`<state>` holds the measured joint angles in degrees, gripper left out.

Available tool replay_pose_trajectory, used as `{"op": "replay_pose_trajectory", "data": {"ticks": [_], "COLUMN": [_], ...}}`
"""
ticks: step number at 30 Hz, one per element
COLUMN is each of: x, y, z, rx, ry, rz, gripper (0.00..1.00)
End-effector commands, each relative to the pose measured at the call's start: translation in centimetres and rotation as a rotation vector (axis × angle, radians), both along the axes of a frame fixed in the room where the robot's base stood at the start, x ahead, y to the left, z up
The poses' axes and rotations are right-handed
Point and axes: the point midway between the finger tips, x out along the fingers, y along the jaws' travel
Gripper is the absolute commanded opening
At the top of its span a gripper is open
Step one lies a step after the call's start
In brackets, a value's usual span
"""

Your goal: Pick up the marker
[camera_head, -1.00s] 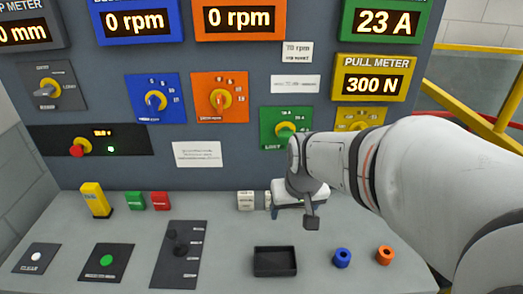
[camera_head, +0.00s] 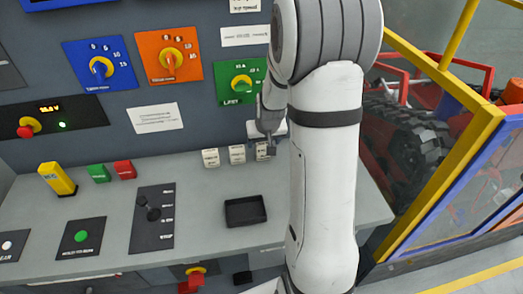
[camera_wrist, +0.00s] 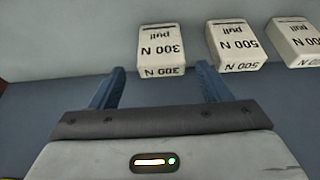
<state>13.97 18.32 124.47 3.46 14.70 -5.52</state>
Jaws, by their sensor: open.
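Three small white marker blocks stand in a row at the back of the grey desk. The one lettered "300 N pull" (camera_wrist: 170,45) lies ahead of my gripper (camera_wrist: 161,70) in the wrist view, between the lines of its two blue fingers. The fingers are open and hold nothing; whether their tips reach past its near face I cannot tell. Two blocks lettered "500 N pull", a nearer one (camera_wrist: 238,42) and a farther one (camera_wrist: 297,42), stand to the right there. In the head view, my gripper (camera_head: 267,142) is at the rightmost block (camera_head: 262,151) and partly covers it.
A black tray (camera_head: 245,212) lies in front of the blocks. A yellow block (camera_head: 57,179), a green block (camera_head: 98,173) and a red block (camera_head: 125,169) stand at the left. The knob panel (camera_head: 130,75) rises close behind; a yellow-framed fence (camera_head: 450,165) stands right.

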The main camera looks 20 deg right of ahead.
Motion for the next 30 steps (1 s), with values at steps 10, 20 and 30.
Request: {"op": "replay_pose_trajectory", "data": {"ticks": [10, 20, 30], "x": [1.1, 1.2, 1.2], "y": [0.1, 0.1, 0.1], "z": [-3.8, -3.9, -3.9], "rx": [0.001, 0.001, 0.001], "ry": [0.002, 0.001, 0.001], "rz": [0.0, 0.001, 0.003], "gripper": [0.71, 0.65, 0.37]}}
